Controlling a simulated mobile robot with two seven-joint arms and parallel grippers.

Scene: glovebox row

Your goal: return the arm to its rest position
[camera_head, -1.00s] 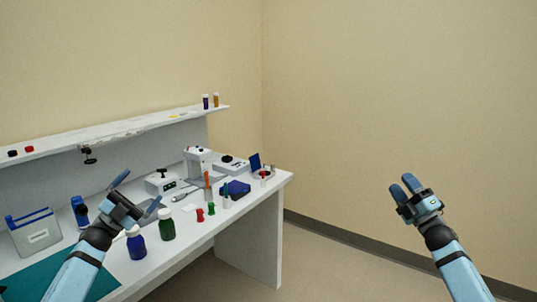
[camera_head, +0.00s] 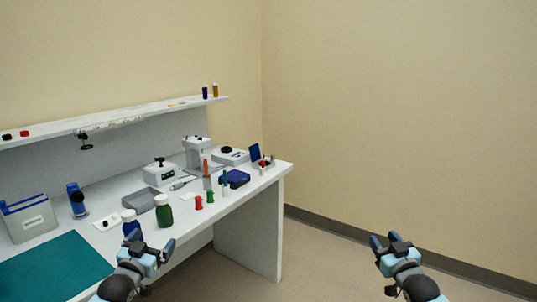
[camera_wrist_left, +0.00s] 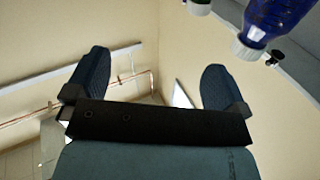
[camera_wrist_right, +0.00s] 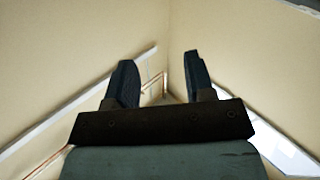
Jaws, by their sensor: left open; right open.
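My left gripper (camera_head: 158,250) is low in the head view, in front of the bench's front edge and just below the blue bottle. Its two fingers stand wide apart with nothing between them in the left wrist view (camera_wrist_left: 155,85). My right gripper (camera_head: 388,240) is at the lower right of the head view, over open floor and away from the bench. Its fingers are apart and empty in the right wrist view (camera_wrist_right: 160,85), with a narrower gap than the left.
The white bench (camera_head: 250,195) holds a blue bottle (camera_head: 131,228), a green bottle (camera_head: 164,212), a teal mat (camera_head: 55,268), a grey bin (camera_head: 30,222) and several instruments. A shelf (camera_head: 110,122) runs above. The floor (camera_head: 320,262) between bench and right gripper is clear.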

